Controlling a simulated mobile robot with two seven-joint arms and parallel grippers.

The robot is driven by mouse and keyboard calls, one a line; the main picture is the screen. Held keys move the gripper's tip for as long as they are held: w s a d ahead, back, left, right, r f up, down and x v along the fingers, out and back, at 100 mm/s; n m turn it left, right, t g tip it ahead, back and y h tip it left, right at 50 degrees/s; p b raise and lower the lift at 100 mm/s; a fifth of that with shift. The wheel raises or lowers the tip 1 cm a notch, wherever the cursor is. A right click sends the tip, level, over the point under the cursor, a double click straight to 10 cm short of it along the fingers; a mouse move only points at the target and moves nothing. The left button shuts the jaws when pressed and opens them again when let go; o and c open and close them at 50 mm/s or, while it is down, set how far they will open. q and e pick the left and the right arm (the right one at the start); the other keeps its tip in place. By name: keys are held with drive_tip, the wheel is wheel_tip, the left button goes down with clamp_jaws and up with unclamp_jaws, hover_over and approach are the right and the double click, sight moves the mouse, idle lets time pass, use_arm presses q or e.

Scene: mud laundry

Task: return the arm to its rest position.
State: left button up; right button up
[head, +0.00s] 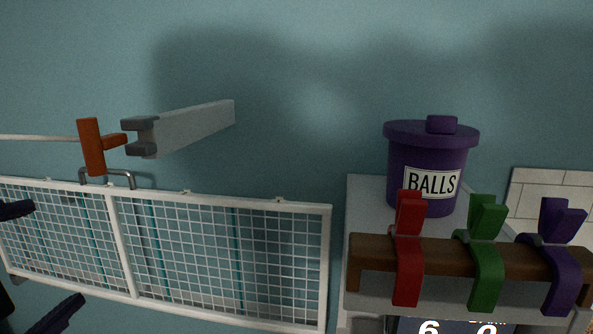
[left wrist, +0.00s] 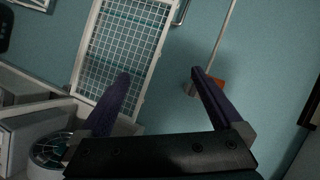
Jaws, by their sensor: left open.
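My left gripper (head: 58,252) comes in at the lower left edge of the head view, with two dark fingers spread apart in front of the white wire rack. In the left wrist view its purple fingers (left wrist: 160,73) are wide apart with nothing between them. Most of my left arm is out of the head view. My right gripper shows in neither view.
A white wire rack (head: 225,196) is on the teal wall, with a red-orange peg (head: 92,147) and grey bracket (head: 195,128) above. At right are a purple BALLS bin (head: 433,160) and a brown rail (head: 440,256) with red, green and purple clips.

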use_arm(q)
drive_tip(key=s+d+f+n+g+h, duration=0.3)
drive_tip(key=s+f+n+g, duration=0.15)
drive_tip(key=s+f, duration=0.3)
drive_tip(key=s+d+f+n+g+h, duration=0.2)
drive_tip(key=s+f+n+g, duration=0.2)
drive_tip(key=s+f+g, duration=0.3)
wheel_tip(320, 180, up, 22)
drive_tip(key=t+p, duration=0.1)
drive_tip(key=p, duration=2)
drive_tip(key=shift+f, duration=0.2)
drive_tip(key=shift+m, duration=0.25)
